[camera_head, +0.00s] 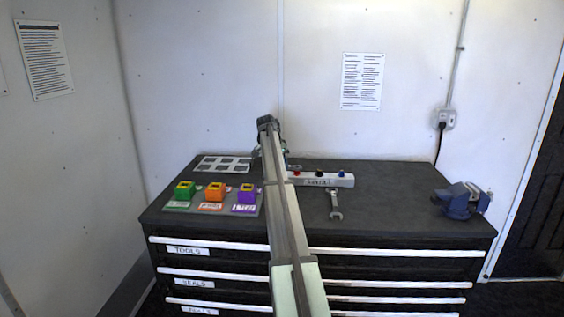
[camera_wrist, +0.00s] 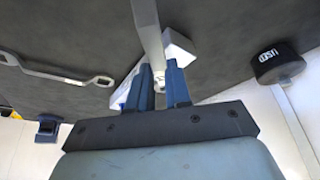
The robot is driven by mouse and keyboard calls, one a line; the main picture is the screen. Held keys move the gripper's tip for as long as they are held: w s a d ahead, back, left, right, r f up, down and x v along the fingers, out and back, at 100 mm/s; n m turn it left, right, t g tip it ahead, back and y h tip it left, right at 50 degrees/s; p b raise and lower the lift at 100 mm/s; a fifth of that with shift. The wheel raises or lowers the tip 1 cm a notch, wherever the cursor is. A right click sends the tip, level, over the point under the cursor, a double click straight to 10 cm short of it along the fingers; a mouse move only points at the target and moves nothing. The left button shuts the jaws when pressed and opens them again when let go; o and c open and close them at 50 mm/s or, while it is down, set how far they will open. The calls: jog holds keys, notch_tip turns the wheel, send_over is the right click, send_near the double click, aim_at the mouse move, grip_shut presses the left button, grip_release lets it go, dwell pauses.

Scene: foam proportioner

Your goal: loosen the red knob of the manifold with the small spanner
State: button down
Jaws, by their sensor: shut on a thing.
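The pale manifold bar (camera_head: 320,179) lies on the cabinet top, with the red knob (camera_head: 297,168) near its left end. My arm hides my gripper in the head view. In the wrist view my gripper (camera_wrist: 166,84) is shut on a grey metal bar (camera_wrist: 149,35), which looks like the small spanner's shaft. White pieces behind the fingers seem to be the manifold. I cannot make out the red knob there, nor whether the spanner touches it. Another spanner (camera_head: 335,205) lies in front of the manifold, and a spanner also shows at left in the wrist view (camera_wrist: 60,71).
A blue vice (camera_head: 461,200) stands at the right. Green (camera_head: 185,190), orange (camera_head: 216,191) and purple (camera_head: 247,194) blocks sit at the left, before a pale slotted frame (camera_head: 221,164). A black labelled cylinder (camera_wrist: 277,66) is at right in the wrist view. The top between spanner and vice is clear.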

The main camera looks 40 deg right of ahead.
jog(key=shift+f, duration=1.05)
jog(key=shift+s+f, duration=0.1)
jog(key=shift+f, duration=0.05)
jog(key=shift+s+d+n+t, duration=0.15)
jog(key=shift+s+n+t, duration=0.25)
jog(key=shift+s+n, duration=0.45)
jog(key=shift+s+d+n+t, duration=0.1)
jog(key=shift+s+n+t, duration=0.4)
jog(key=shift+n, duration=0.55)
jog(key=shift+s+d+n+t+y, duration=0.3)
jog(key=shift+s+d+n, duration=0.15)
jog(key=shift+s+n, duration=0.5)
jog(key=shift+s+d+n+t+y, duration=0.3)
jog(key=shift+s+d+n, duration=0.15)
jog(key=shift+n, duration=0.8)
jog(key=shift+s+d+n+t+y, duration=0.25)
jog(key=shift+s+d+n, duration=0.25)
jog(key=shift+n, duration=0.4)
jog(key=shift+s+d+n+t+y, duration=0.3)
jog(key=shift+d+n, duration=0.25)
jog(key=shift+n, duration=0.35)
jog(key=shift+s+d+n+y, duration=0.4)
jog(key=shift+d+n, duration=0.35)
jog(key=shift+n, duration=0.25)
jog(key=shift+w+a+m+h, duration=0.3)
jog(key=shift+a+m+h, duration=0.05)
jog(key=shift+a+m, duration=0.45)
jog(key=shift+r, duration=2.9)
jog(key=shift+r, duration=0.1)
